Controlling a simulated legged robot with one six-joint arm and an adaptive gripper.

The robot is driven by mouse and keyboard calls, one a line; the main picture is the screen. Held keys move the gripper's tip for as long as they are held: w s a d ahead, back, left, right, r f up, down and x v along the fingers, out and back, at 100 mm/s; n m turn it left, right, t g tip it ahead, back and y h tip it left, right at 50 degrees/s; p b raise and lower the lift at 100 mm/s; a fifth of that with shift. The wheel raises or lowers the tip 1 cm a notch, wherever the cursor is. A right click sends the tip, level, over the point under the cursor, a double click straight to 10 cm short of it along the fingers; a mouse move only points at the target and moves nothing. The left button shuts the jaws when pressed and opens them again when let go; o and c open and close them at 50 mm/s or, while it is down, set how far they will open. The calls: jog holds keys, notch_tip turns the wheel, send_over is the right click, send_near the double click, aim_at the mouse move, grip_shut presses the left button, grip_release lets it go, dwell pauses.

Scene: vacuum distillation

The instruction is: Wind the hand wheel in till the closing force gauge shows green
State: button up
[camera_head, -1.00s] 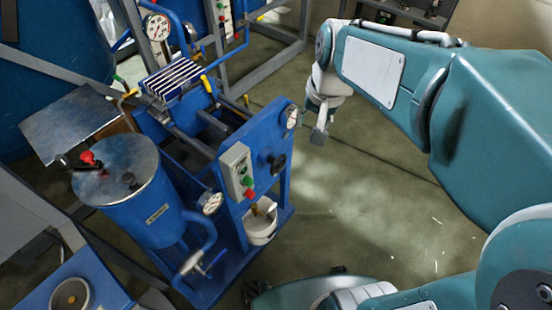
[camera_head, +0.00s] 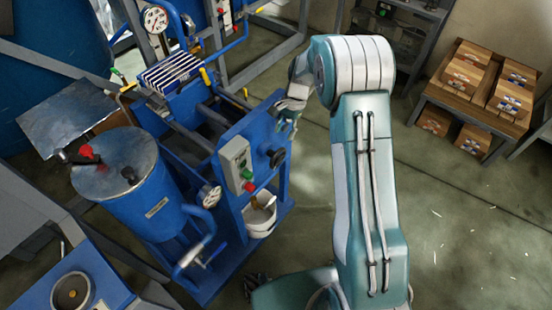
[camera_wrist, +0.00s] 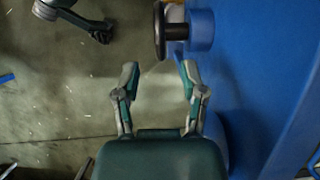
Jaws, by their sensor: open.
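The black hand wheel (camera_head: 277,158) sits on the front plate of the blue filter press. In the wrist view the hand wheel (camera_wrist: 159,31) shows edge-on, its dark shaft running into a round blue boss (camera_wrist: 201,30). My gripper (camera_wrist: 160,74) is open and empty. Its two fingertips point at the wheel, with a gap between them and it. In the head view my gripper (camera_head: 288,116) is close to the front plate, above the wheel. The round gauge on the plate's upper corner is hidden behind my gripper, so its reading cannot be seen.
A control box (camera_head: 235,163) with green and red buttons is on the plate, left of the wheel. A white bucket (camera_head: 260,217) stands below. A blue tank (camera_head: 140,190) is at left. Boxes on a wooden table (camera_head: 470,110) stand far right. The floor between is open.

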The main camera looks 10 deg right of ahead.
aim_at(276, 159)
jog(key=x, duration=1.1)
jog(key=shift+f, duration=0.1)
grip_shut()
